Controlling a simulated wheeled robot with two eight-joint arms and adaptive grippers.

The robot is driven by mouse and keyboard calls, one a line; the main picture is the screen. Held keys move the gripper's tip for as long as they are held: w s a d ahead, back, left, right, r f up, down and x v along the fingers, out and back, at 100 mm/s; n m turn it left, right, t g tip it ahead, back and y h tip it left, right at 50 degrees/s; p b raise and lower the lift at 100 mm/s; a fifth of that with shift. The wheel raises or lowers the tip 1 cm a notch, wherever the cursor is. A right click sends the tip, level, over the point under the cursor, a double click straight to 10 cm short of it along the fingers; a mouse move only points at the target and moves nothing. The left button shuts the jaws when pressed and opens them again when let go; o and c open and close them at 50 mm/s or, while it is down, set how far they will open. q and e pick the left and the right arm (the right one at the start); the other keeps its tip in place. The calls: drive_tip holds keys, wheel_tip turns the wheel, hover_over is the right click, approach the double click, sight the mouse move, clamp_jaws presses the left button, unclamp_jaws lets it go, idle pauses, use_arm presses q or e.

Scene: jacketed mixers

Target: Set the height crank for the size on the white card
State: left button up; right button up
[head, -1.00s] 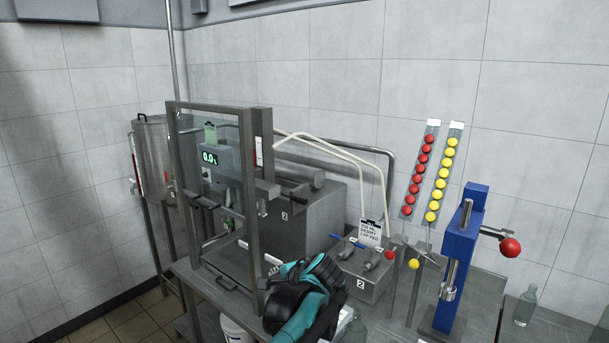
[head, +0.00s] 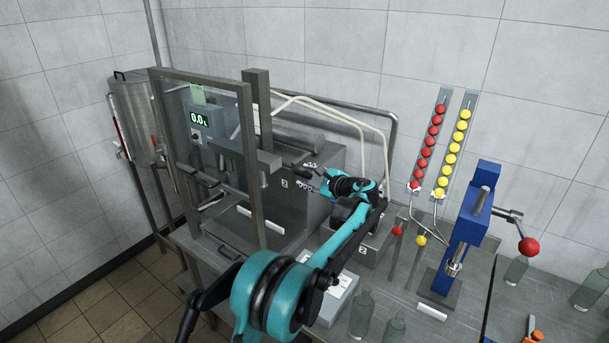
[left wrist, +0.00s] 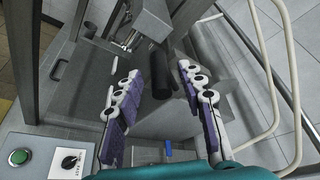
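A black cylindrical grip (left wrist: 160,82), which looks like the crank's handle, shows in the left wrist view beside the filling frame. My left gripper (left wrist: 160,72) is open, with its jointed fingers on either side of this grip and gaps showing; I cannot tell whether they touch it. In the head view the left gripper (head: 306,178) reaches to the frame's right side, near a dark handle (head: 294,171). No height scale is readable. My right gripper is not in view.
The metal frame (head: 252,190) with a display (head: 199,119) stands left of the gripper. Pale hoses (head: 340,112) arch behind it. A blue press (head: 468,228), red balls (head: 428,152) and yellow balls (head: 450,158) are at right. Glass bottles (head: 361,312) stand in front.

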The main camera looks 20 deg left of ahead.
use_arm(q)
drive_tip(key=shift+x, duration=0.8)
clamp_jaws()
drive_tip(key=shift+a, duration=0.1)
wheel_tip(320, 180, down, 8)
drive_tip(key=n+t+y+b, duration=0.2)
drive_tip(key=n+t+b, duration=0.1)
drive_tip(key=n+b, duration=0.7)
drive_tip(key=shift+t+y, duration=0.3)
drive_tip(key=shift+t, duration=0.1)
drive_tip(key=shift+f+n, duration=0.1)
drive_tip(key=shift+n, duration=0.2)
